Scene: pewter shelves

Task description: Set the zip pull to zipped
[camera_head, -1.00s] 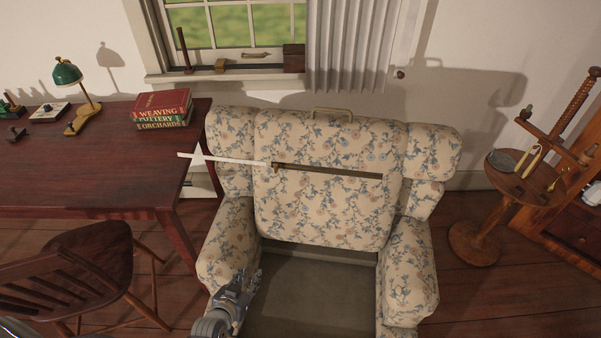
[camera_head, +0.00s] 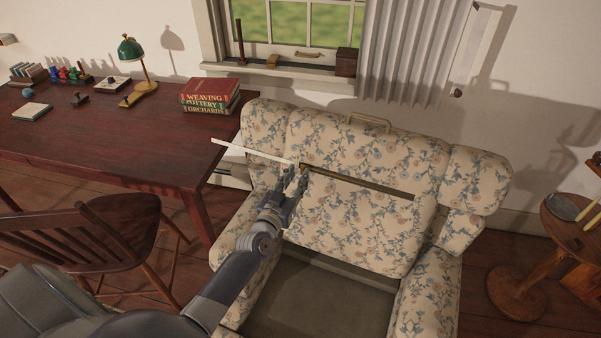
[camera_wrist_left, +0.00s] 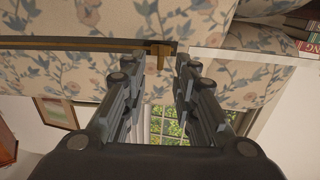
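The floral armchair backrest (camera_head: 345,225) carries a dark, brass-toned zip track (camera_head: 365,184). The small brass zip pull (camera_head: 304,169) is at the track's left end; it also shows in the left wrist view (camera_wrist_left: 160,52). A thin white strip (camera_head: 250,152) runs on from there to the left. My left gripper (camera_head: 294,178) is just left of and below the pull. In the left wrist view its fingers (camera_wrist_left: 157,68) are spread, with the pull appearing between or just beyond the tips; contact cannot be told. My right gripper is not in view.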

